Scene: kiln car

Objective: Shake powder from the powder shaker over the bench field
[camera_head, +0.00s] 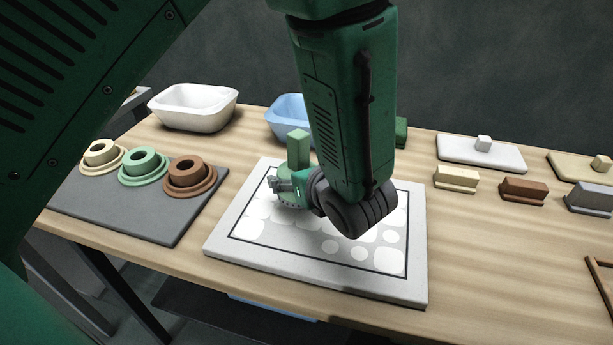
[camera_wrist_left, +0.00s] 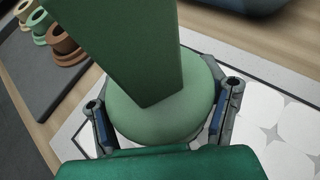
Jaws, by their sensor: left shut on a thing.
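The bench field is a pale board (camera_head: 243,262) with a dark rectangular outline, lying on the wooden bench. White rounded patches show inside the outline, mostly along the near and right sides. The powder shaker (camera_head: 298,148) is green, with a round base and a tall block-shaped grip. My left gripper (camera_head: 286,188) is shut around its round base, over the far-left part of the field. In the left wrist view the two fingers (camera_wrist_left: 163,105) clasp the base from both sides, and the grip (camera_wrist_left: 135,45) rises between them. The shaker's underside is hidden. My right gripper is out of view.
A dark mat (camera_head: 120,220) with three ringed pieces lies left. A white basin (camera_head: 194,107) and a blue basin (camera_head: 286,115), partly hidden by my arm, stand behind. Lidded slabs and small blocks (camera_head: 523,189) stand right.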

